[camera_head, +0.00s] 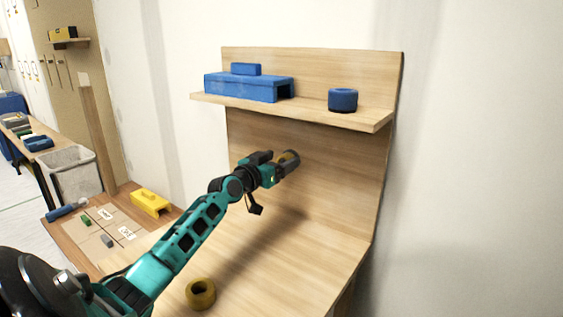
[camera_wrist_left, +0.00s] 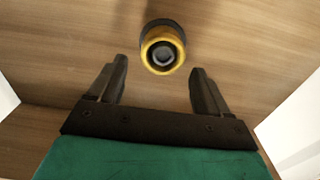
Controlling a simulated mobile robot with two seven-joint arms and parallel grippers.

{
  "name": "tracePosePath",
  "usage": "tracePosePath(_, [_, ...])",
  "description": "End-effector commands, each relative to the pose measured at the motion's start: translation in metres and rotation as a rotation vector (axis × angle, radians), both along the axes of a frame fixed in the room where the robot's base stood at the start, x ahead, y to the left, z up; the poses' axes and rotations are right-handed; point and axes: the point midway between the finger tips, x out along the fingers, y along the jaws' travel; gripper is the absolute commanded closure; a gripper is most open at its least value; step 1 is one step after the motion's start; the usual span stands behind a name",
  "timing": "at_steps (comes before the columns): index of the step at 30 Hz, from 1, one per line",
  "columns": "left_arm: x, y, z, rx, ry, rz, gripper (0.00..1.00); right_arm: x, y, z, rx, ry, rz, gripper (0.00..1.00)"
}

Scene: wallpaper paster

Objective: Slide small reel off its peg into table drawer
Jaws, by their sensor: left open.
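A small yellow reel (camera_head: 292,156) with a dark side is at the wooden back panel, below the shelf. In the left wrist view the reel (camera_wrist_left: 161,37) faces me end-on, with a grey peg end (camera_wrist_left: 163,55) in its hole. My left gripper (camera_head: 284,165) is open and empty at the reel. In the left wrist view its two fingers stand either side of the reel's near end, with a gap on both sides. The table (camera_head: 300,262) lies below. I cannot make out a drawer. My right gripper is not in view.
A yellow ring (camera_head: 201,293) lies on the table near its front. A lower table with a yellow piece (camera_head: 150,202) stands left.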

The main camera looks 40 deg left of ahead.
Motion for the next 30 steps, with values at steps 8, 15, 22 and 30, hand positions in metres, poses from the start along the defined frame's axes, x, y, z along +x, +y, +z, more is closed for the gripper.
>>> tracePosePath(8, [0.015, 0.002, 0.0, 0.0, 0.0, 0.0, 0.22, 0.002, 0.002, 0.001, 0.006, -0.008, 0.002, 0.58])
tracePosePath(15, [0.016, 0.001, 0.0, 0.0, 0.0, -0.001, 0.22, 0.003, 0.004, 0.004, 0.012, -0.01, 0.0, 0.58])
tracePosePath(22, [0.015, 0.001, 0.0, 0.0, 0.0, 0.0, 0.4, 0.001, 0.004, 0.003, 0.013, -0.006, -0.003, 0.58])
tracePosePath(30, [0.015, 0.001, 0.0, 0.0, 0.0, 0.0, 0.66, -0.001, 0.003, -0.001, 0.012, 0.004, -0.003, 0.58])
